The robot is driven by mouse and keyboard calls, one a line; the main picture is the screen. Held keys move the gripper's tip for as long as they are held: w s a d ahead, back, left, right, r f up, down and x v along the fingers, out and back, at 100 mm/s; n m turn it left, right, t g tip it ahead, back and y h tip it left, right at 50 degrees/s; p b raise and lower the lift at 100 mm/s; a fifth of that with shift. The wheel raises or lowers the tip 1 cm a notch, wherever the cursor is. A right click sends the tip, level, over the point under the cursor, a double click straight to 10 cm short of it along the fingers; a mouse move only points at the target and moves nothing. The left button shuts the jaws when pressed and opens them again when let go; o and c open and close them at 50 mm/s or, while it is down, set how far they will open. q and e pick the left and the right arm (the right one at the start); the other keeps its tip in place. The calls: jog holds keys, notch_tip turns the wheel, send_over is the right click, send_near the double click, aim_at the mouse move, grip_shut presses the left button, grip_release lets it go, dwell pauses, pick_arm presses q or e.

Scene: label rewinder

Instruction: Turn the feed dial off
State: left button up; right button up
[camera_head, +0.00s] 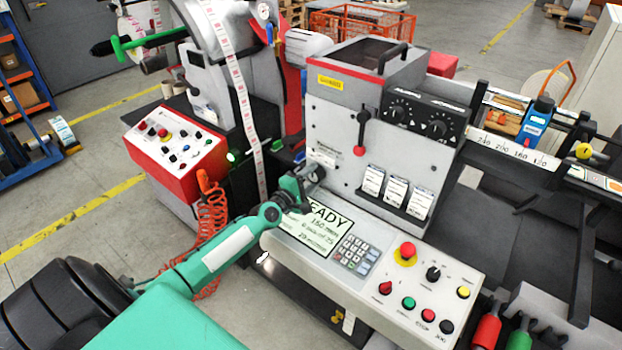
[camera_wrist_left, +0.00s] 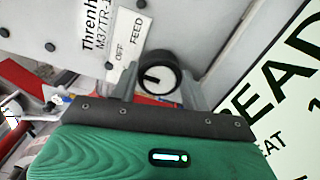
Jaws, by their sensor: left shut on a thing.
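A white label reading OFF and FEED (camera_wrist_left: 130,38) is above and left of the dial. My left gripper (camera_wrist_left: 160,88) has one finger on each side of the dial and is shut on it. In the head view my left gripper (camera_head: 308,181) is at the lower left of the machine front and mostly hides the dial. My right gripper is not in view.
The READY screen (camera_head: 318,228) is right below my left gripper. The control panel (camera_head: 395,285) has a red stop button (camera_head: 407,250) and several knobs. A red-sided button box (camera_head: 175,150) stands left. A label strip (camera_head: 250,130) hangs close behind my left gripper.

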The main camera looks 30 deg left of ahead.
pick_arm(q)
jog(key=o, duration=1)
jog(key=shift+s, duration=0.1)
jog(key=shift+s, duration=0.55)
jog(key=s, duration=0.3)
jog(key=s+b, duration=0.1)
jog(key=s, duration=0.3)
jog(key=s+a, duration=0.1)
jog(key=s, duration=0.3)
jog(key=shift+f, duration=0.1)
jog(key=shift+s+b, duration=0.35)
jog(key=shift+s, duration=0.4)
